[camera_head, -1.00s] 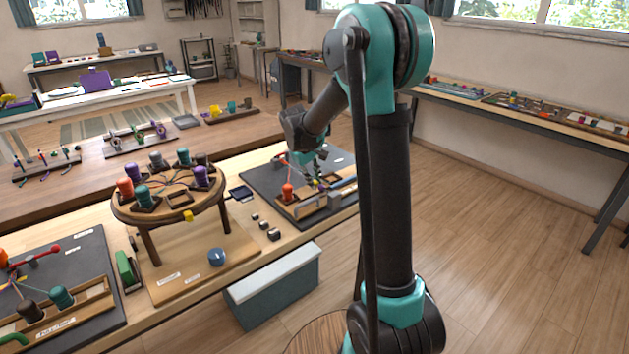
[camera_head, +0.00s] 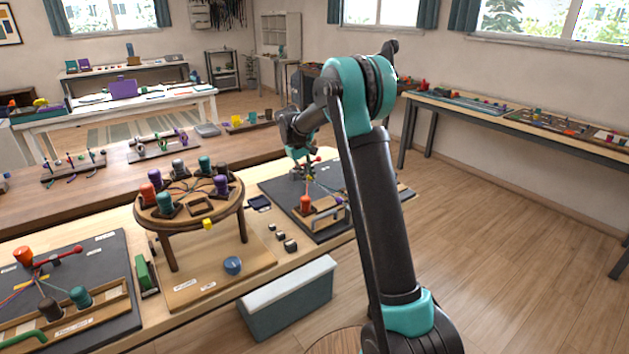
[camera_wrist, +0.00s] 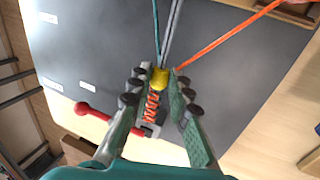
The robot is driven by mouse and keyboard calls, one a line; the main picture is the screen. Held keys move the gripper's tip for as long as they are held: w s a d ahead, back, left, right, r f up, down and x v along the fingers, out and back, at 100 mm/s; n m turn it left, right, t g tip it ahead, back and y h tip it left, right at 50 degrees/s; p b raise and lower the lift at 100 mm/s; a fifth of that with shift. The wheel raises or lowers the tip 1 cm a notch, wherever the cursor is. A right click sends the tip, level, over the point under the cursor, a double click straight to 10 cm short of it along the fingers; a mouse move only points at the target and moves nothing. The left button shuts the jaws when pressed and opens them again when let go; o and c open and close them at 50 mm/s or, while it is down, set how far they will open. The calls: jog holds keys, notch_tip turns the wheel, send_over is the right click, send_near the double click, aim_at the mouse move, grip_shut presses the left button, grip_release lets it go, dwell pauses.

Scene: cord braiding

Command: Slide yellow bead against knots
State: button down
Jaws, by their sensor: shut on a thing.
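The yellow bead (camera_wrist: 160,78) sits between the fingertips of my gripper (camera_wrist: 161,88) in the wrist view. My gripper is shut on the bead. Just below it in that view lies a short knotted orange and dark section (camera_wrist: 152,106) of cord, close to the bead. A teal cord, a grey cord and an orange cord (camera_wrist: 232,38) fan out from the bead's other side. In the head view my gripper (camera_head: 303,172) is over the right-hand dark mat; the bead is too small there to tell clearly.
A red-ended rod (camera_wrist: 92,112) lies beside the knots. A round wooden stand (camera_head: 190,218) with several coloured spools is to the left. Small dark blocks (camera_head: 284,242) lie between the stand and the mat.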

jog(key=shift+w+a, duration=0.1)
jog(key=shift+w, duration=0.1)
jog(key=c, duration=1.4)
grip_release()
jog(key=shift+r, duration=0.1)
jog(key=v, duration=1.1)
jog(key=shift+r, duration=0.4)
jog(key=shift+s+a, duration=0.1)
jog(key=shift+s, duration=0.05)
